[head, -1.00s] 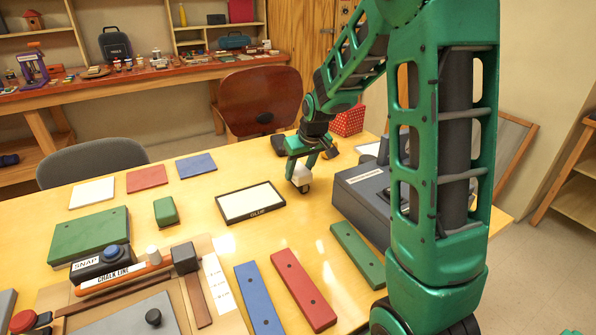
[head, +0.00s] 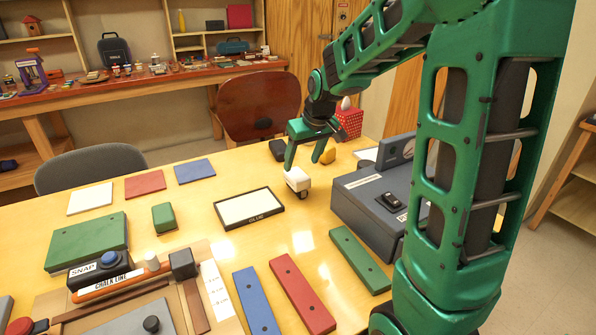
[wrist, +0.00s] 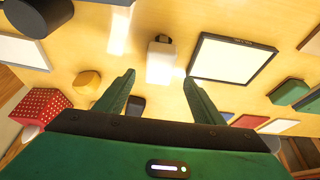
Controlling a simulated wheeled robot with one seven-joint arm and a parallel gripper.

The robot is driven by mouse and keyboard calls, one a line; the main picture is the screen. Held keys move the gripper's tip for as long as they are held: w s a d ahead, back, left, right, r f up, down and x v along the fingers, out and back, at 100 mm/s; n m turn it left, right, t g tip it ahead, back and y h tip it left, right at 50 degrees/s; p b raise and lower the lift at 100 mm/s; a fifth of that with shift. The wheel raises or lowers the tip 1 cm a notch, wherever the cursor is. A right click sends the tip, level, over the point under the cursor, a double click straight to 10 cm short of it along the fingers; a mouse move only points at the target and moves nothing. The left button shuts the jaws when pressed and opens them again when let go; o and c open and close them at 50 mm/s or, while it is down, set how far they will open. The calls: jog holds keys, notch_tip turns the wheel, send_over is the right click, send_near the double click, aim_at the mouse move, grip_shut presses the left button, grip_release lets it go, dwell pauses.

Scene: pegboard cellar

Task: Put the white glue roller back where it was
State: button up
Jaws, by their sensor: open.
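The white glue roller (head: 297,179), a small white block with a dark end, rests on the yellow table just right of the black-framed white pad labelled GLUE (head: 249,207), with a small gap between them. It also shows in the wrist view (wrist: 160,62), just beyond the fingertips. My gripper (head: 303,164) is open and empty, behind and above the roller. In the wrist view, my gripper's two fingers (wrist: 160,77) are spread apart, with the roller ahead of the gap and clear of both.
A dark grey box (head: 372,205) stands close to the right of the roller. A green bar (head: 360,258) lies in front. A yellow object (head: 327,156) and a dark object (head: 278,150) sit behind. A red dotted box (head: 349,123) is beyond. Bare table surrounds the roller.

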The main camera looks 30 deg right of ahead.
jog(key=shift+v, duration=2.15)
jog(key=shift+f, duration=0.1)
